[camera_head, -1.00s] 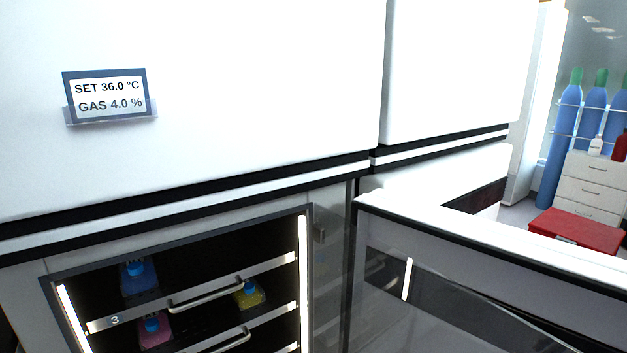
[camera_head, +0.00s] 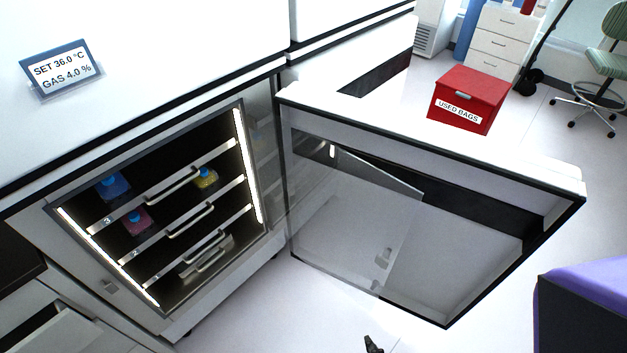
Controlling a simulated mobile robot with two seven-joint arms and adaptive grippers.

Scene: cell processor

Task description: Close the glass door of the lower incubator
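The lower incubator (camera_head: 48,228) stands open at left, its lit chamber showing numbered racks with handles. The clear glass door (camera_head: 345,225) is swung out to the right of the chamber, in front of the open, thick outer door (camera_head: 440,150). A small catch (camera_head: 383,257) shows near the glass door's free edge. One dark fingertip, which seems to be of my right gripper (camera_head: 373,344), pokes in at the bottom edge, in front of the glass door and apart from it in the picture. The rest of that gripper is out of frame. My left gripper is not in view.
Blue (camera_head: 113,186), pink (camera_head: 137,222) and yellow (camera_head: 206,179) bags or bottles sit inside the chamber. A red used-bags box (camera_head: 466,98) is beyond the outer door. A purple-topped object (camera_head: 590,285) is at lower right. A drawer (camera_head: 50,318) stands open at lower left.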

